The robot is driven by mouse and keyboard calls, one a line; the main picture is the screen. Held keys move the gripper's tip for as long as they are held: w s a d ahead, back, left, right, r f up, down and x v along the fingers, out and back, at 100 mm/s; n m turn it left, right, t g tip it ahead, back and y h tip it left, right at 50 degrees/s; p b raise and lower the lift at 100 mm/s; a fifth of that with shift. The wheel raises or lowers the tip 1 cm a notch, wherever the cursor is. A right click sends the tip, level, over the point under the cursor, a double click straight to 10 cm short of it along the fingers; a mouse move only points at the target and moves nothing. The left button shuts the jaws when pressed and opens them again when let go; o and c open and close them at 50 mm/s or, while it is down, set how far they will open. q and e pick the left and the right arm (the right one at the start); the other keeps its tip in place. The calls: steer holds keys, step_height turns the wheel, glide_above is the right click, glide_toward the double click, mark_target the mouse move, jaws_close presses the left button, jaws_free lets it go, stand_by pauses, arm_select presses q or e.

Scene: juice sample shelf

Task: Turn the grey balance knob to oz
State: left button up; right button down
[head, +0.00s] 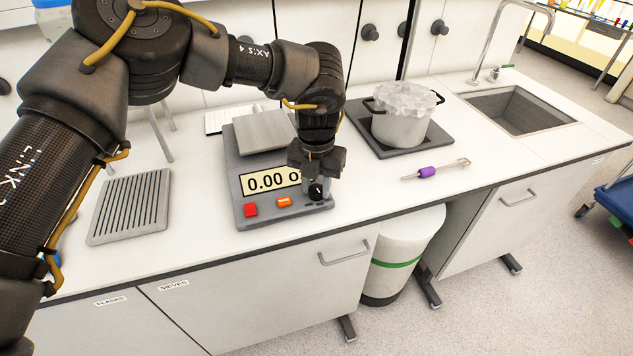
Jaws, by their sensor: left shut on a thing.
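The grey balance (243,190) stands on the white counter, with a pan on top and a display (268,182) reading "0.00 o". The end of the display text is hidden behind my left gripper. The dark grey balance knob (316,194) is on the right of the front panel, partly covered by the fingers. My left gripper (316,184) points down at the knob and is shut on it. The knob's pointer direction cannot be told clearly. My right gripper is not in view.
A red button (250,210) and an orange button (284,201) sit left of the knob. A ribbed grey rack (130,207) lies left of the balance.

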arm_select(q)
steer(key=shift+m, duration=0.6)
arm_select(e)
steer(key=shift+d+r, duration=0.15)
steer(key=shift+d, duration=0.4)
arm_select(q)
steer(key=o, duration=1)
steer(key=shift+c, duration=0.2)
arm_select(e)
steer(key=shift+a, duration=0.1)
